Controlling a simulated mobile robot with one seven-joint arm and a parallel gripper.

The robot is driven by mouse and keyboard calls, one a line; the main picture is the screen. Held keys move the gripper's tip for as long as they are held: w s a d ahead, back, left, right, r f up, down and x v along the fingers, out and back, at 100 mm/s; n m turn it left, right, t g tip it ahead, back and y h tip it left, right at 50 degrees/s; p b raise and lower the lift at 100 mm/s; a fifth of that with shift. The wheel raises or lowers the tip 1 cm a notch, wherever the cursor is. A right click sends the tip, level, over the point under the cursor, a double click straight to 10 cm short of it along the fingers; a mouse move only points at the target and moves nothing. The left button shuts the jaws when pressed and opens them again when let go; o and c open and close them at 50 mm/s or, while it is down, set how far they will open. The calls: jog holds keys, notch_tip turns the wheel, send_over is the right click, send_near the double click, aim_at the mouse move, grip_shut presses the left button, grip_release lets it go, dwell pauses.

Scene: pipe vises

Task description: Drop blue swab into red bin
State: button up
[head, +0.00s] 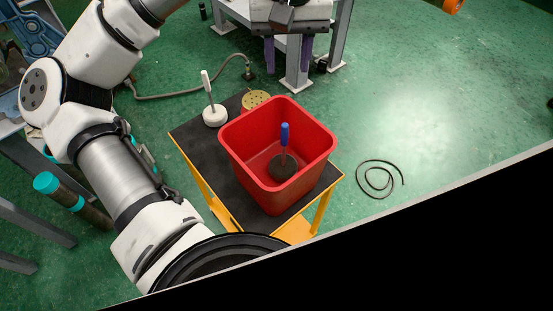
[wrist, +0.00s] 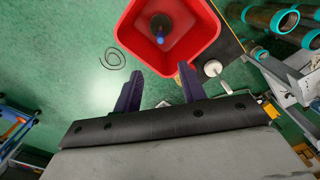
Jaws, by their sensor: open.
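The blue swab (head: 285,135) has a blue handle on a thin stem and a dark round base. It stands nearly upright inside the red bin (head: 236,158), its base on or near the bin floor. In the wrist view I look down on the swab (wrist: 160,40) within the red bin (wrist: 205,22). My gripper (head: 288,68) is beyond and above the bin in the head view, its two purple fingers spread apart. In the wrist view my gripper (wrist: 160,84) has nothing between its fingers and is clear of the bin.
The bin stands on a black-topped cart (head: 196,134) with a yellow frame. A white swab (head: 214,116) and a yellowish perforated can (head: 256,99) stand beside the bin. A dark cable (head: 380,180) lies on the green floor at right. Large pipes show at upper right in the wrist view.

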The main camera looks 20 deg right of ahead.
notch_tip(320, 180, up, 8)
jog(key=shift+r, duration=0.25)
dwell(0.5)
